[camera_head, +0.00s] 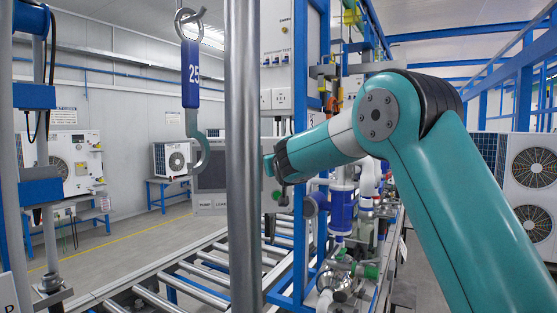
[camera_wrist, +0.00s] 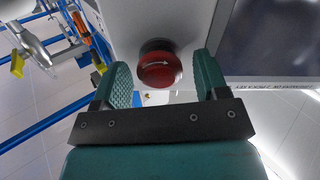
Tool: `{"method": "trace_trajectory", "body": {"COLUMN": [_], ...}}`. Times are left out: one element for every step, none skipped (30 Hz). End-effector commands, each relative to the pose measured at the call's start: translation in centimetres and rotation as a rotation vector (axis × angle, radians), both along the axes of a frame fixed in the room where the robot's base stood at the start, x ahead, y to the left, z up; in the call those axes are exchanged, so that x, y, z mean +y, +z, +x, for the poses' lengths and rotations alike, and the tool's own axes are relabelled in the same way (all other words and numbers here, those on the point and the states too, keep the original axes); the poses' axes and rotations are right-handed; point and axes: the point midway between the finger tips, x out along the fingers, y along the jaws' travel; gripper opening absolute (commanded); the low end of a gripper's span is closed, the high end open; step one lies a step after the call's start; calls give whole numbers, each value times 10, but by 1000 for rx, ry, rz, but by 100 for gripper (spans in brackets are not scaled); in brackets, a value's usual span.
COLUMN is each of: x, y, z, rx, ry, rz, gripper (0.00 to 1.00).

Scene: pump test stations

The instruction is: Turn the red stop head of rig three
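The red stop head (camera_wrist: 159,72) is a round red knob with a white arrow on its face. It sits on the underside or front of a pale grey box (camera_wrist: 200,20) in the wrist view. My gripper (camera_wrist: 161,75) is open, with one green ribbed finger on each side of the red head. Gaps show between the head and both fingers, and I cannot tell how deep it lies between them. In the head view my gripper (camera_head: 276,166) is by a grey panel with sockets (camera_head: 276,75); the red head is hidden there.
A dark screen (camera_wrist: 275,40) is right of the head in the wrist view. A steel post (camera_head: 243,150) stands left of my gripper in the head view. A roller conveyor (camera_head: 200,285) runs below.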

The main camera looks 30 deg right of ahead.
Motion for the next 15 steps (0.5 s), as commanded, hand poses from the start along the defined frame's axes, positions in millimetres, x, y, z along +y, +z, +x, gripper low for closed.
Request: {"method": "trace_trajectory", "body": {"x": [0,0,0,0,0,0,0,0,0,0,0,0,0,0,0], "y": [0,0,0,0,0,0,0,0,0,0,-1,-1,-2,-2,-3], "z": [0,0,0,0,0,0,0,0,0,0,0,0,0,0,0], "rx": [0,0,0,0,0,0,0,0,0,-1,-2,-3,-5,-7,-11], "ry": [0,0,0,0,0,0,0,0,0,0,0,0,0,0,0], "rz": [0,0,0,0,0,0,0,0,1,2,5,10,15,22,33], "gripper": [56,49,40,33,26,20,20,20,20,20,20,20,20,20,20]}}
